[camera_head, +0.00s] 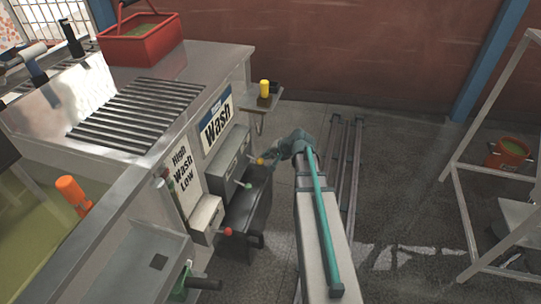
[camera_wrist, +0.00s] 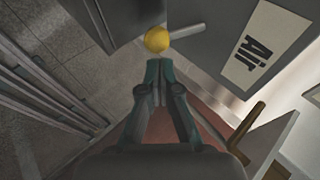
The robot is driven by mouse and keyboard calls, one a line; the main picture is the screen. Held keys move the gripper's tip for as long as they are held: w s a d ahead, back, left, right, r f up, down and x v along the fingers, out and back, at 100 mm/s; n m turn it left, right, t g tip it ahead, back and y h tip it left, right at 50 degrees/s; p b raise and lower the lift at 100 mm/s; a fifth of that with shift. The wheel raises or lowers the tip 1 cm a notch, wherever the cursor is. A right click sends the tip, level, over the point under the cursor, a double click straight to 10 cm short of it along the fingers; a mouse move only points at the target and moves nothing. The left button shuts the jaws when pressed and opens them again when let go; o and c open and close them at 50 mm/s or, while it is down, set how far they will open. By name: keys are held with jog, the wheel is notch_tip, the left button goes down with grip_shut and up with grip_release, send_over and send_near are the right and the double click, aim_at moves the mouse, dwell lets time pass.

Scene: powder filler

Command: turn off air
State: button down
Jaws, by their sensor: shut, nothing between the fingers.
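A lever with a yellow ball knob (camera_wrist: 157,39) sticks out from a grey box beside the "Air" label (camera_wrist: 265,45) in the wrist view. Its rod points left and a little down from the box in that picture. The yellow knob (camera_head: 260,161) also shows in the head view, low on the machine's side. My gripper (camera_wrist: 159,72) is shut and empty. Its fingertips are just below the yellow knob in the wrist view; I cannot tell whether they touch it. In the head view, my gripper (camera_head: 270,158) is close to the knob and partly hidden by my arm.
A small shelf (camera_head: 256,99) holds a yellow item. Open floor lies right of the rails (camera_head: 354,165).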

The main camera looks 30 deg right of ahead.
jog(key=shift+r+p, duration=0.45)
jog(key=shift+r, duration=0.3)
jog(key=s+d+r, duration=0.6)
jog(key=s+r, duration=0.2)
jog(key=shift+d+p, duration=0.4)
